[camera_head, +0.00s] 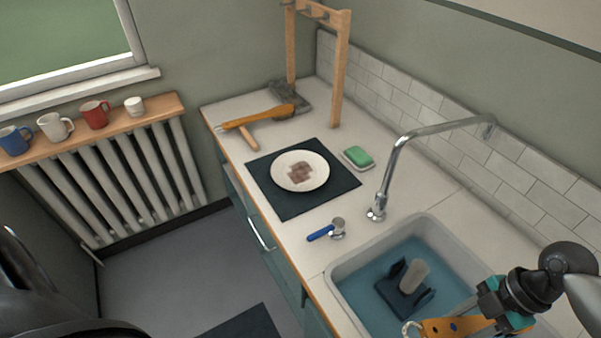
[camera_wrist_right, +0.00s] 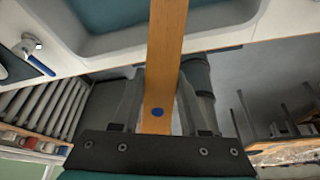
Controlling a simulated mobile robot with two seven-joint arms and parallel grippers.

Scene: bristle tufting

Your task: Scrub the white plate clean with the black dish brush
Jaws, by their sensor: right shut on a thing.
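The white plate (camera_head: 318,164) lies flat on a dark mat on the counter, with a brown stain at its middle. My right gripper (camera_head: 472,314) is at the sink's near right side, shut on an orange wooden handle (camera_head: 440,328) with blue dots. A pale ring shows at the handle's left end. In the right wrist view the handle (camera_wrist_right: 165,50) runs up between the fingers and out of the frame. Its brush end, if any, is not seen, and I cannot make out a black brush head. My left gripper is not in view.
The sink (camera_head: 345,270) holds blue water with a dark object (camera_head: 392,292) and a pale cylinder (camera_head: 414,273) in it. A tall faucet (camera_head: 388,180), a blue-handled tap (camera_head: 320,234) and a green sponge (camera_head: 357,155) are near the plate. Wooden tools (camera_head: 258,117) lie behind it.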

